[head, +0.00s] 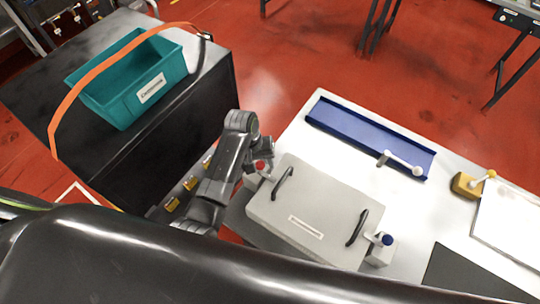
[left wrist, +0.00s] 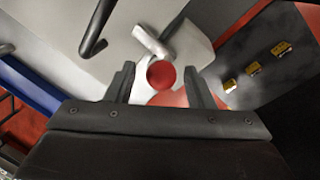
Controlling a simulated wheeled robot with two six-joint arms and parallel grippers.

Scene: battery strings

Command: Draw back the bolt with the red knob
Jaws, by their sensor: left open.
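The red knob (head: 260,165) sits at the left end of a light grey panel (head: 310,215) with two dark handles. In the left wrist view the red knob (left wrist: 161,75) is on a pale metal bolt (left wrist: 153,42) beside the panel. My left gripper (left wrist: 160,85) is open, with one finger on each side of the knob. In that view there is a gap between the knob and each finger. In the head view my left gripper (head: 258,158) is at the panel's left end, partly covering the bolt. My right gripper is not in view.
A blue-knobbed bolt (head: 386,240) is at the panel's right end. A blue channel (head: 345,130) with a white-knobbed lever (head: 405,164) lies behind. A teal bin (head: 125,85) and orange strap (head: 75,90) are on the dark block at left. Small yellow pieces (left wrist: 256,68) are nearby.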

